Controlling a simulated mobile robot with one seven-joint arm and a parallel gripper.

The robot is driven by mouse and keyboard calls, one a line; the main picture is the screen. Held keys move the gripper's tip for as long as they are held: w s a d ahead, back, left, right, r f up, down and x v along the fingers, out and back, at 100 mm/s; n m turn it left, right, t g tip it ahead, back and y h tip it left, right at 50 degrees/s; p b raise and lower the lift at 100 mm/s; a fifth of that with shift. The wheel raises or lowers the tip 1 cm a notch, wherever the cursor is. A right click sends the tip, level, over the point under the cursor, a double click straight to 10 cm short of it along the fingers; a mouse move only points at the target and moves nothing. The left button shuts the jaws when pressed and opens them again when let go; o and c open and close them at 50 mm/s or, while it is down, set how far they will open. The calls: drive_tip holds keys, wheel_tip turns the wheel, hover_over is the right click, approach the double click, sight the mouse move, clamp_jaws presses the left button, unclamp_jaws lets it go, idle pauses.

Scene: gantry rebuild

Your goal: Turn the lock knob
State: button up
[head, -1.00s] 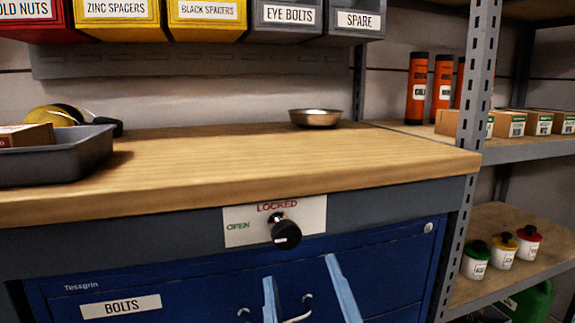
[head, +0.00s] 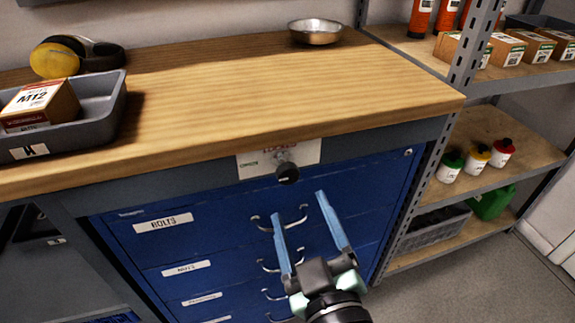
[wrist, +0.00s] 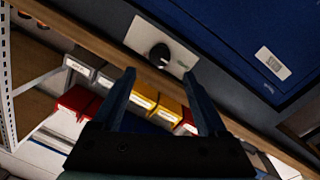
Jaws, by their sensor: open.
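The lock knob (head: 287,173) is a black round knob on a white plate (head: 308,154) set in the grey rail under the worktop. The plate carries a green word at its left and a red word at its top. In the wrist view the knob (wrist: 159,54) and plate (wrist: 172,42) lie beyond the fingertips, between the two fingers' lines. My gripper (head: 298,218) has two blue fingers, open and empty. In the head view it stands below the knob, in front of the blue drawers, apart from the knob.
A blue drawer cabinet (head: 200,242) with metal handles is under the wooden worktop (head: 230,95). A grey tray (head: 118,120) with an M12 box (head: 40,103) sits at left. A metal bowl (head: 315,33) stands at the back. Shelving (head: 500,140) stands at right.

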sight(289, 177)
drive_tip(key=x, duration=0.9)
drive_tip(key=shift+w+a, duration=0.1)
drive_tip(key=shift+w, duration=0.2)
drive_tip(key=shift+p, duration=0.3)
clamp_jaws()
